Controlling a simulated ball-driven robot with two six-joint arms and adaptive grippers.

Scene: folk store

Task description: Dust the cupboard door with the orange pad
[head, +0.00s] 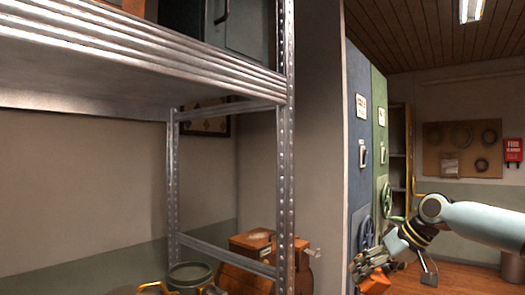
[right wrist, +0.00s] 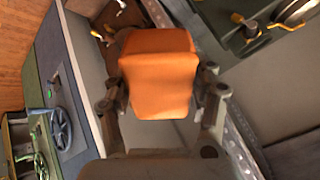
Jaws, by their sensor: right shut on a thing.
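My right gripper (head: 366,272) is low at the right of the head view, in front of the blue panel's lower end. In the right wrist view it is shut on the orange pad (right wrist: 158,72), a soft block with rounded edges held between the two fingers. A little of the orange pad (head: 378,284) also shows below the gripper in the head view. A dark grey door with a black handle (head: 247,32) stands on the upper shelf, cut off by the top edge; it may be the cupboard door. The pad is well apart from it. My left gripper is not in view.
A metal shelf rack (head: 284,150) fills the left, its upper board (head: 130,75) above a wooden box (head: 252,240) and a green pot (head: 190,277). Blue (head: 358,130) and green (head: 379,150) panels with handwheels stand right of the wall. Open floor lies beyond my right arm.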

